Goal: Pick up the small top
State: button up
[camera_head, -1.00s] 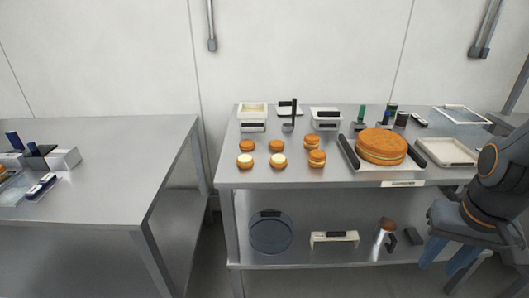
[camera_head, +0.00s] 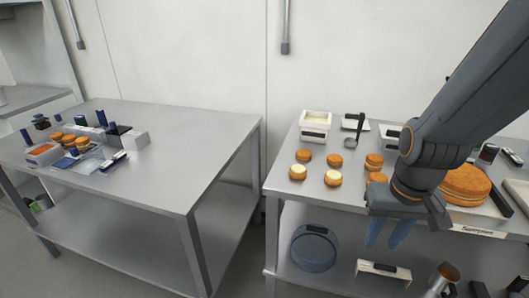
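Small orange-brown rounds stand on the right steel table. Two plain ones at the back left, a left one (camera_head: 305,155) and a right one (camera_head: 335,160), look like small tops. In front of them are two rounds with pale cream on top, a left one (camera_head: 298,173) and a right one (camera_head: 333,178). Two taller, stacked-looking rounds, a back one (camera_head: 374,160) and a front one (camera_head: 376,177), stand to their right. My gripper (camera_head: 387,234) has blue fingers pointing down, apart with nothing between them. It appears in front of the table's front edge, right of the small rounds.
My arm partly hides the large filled round (camera_head: 465,187) at the right. A cream container (camera_head: 316,120) and a dark-handled tool (camera_head: 357,130) stand behind the small rounds. The left table (camera_head: 190,150) holds more rounds (camera_head: 70,139) and boxes; its right part is clear.

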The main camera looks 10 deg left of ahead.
aim_at(302, 154)
jog(key=u, duration=0.25)
jog(key=i, duration=1)
jog(key=z, duration=0.15)
